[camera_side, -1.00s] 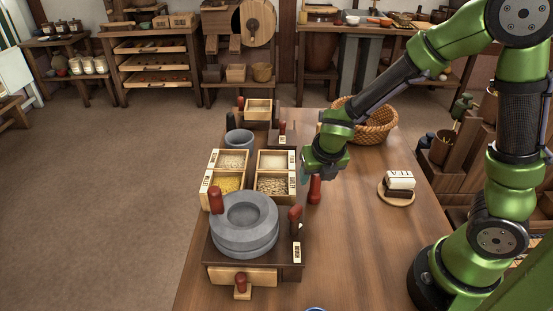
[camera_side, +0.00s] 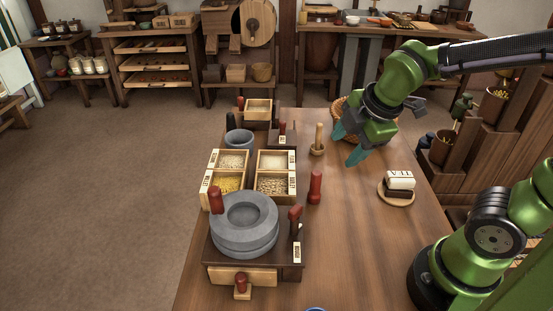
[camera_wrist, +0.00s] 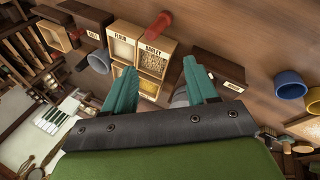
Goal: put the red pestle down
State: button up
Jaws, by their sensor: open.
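The red pestle (camera_side: 315,187) stands upright on the wooden table, just right of the box of grain compartments. In the wrist view a red pestle (camera_wrist: 158,25) shows beyond the fingers, near the compartment labelled barley. My gripper (camera_side: 346,144) is open and empty, with its teal fingers apart. It is above the table, up and to the right of the pestle in the side view, and clear of it. Both open fingers (camera_wrist: 160,78) also show in the wrist view with nothing between them.
The grain box (camera_side: 250,176) and the grey quern (camera_side: 244,225) stand left of the pestle. A small wooden mortar with a stick (camera_side: 318,144) is behind it. A wicker basket (camera_side: 343,117) is partly hidden by my gripper. A round board (camera_side: 396,201) lies at right. Mid-table is clear.

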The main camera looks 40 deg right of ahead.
jog(key=s+r+m+t+y, duration=0.1)
jog(key=s+r+m, duration=0.1)
jog(key=m, duration=0.7)
jog(key=s+a+r+m+t+y, duration=0.1)
jog(key=s+r+m, duration=0.1)
jog(key=m, duration=0.7)
jog(key=shift+s+r, duration=0.25)
jog(key=shift+s, duration=0.05)
